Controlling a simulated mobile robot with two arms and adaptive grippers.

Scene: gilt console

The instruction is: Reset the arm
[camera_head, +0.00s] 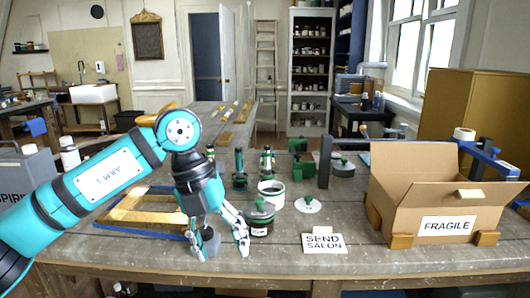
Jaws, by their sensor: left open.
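My left arm comes in from the left, teal and black. My left gripper (222,249) points down over the near part of the workbench (290,253), with its silver fingers spread apart. A small grey object (209,241) stands between or just behind the fingers; I cannot tell whether they touch it. A dark jar with a green top (260,220) stands just right of the fingers. My right gripper is not in view.
An open cardboard box marked FRAGILE (400,220) stands at the right. A SEND SALON card (323,243) lies at the front middle. A gilt frame (130,208) lies behind my arm. A white pot (271,192) and green tools (300,168) stand further back.

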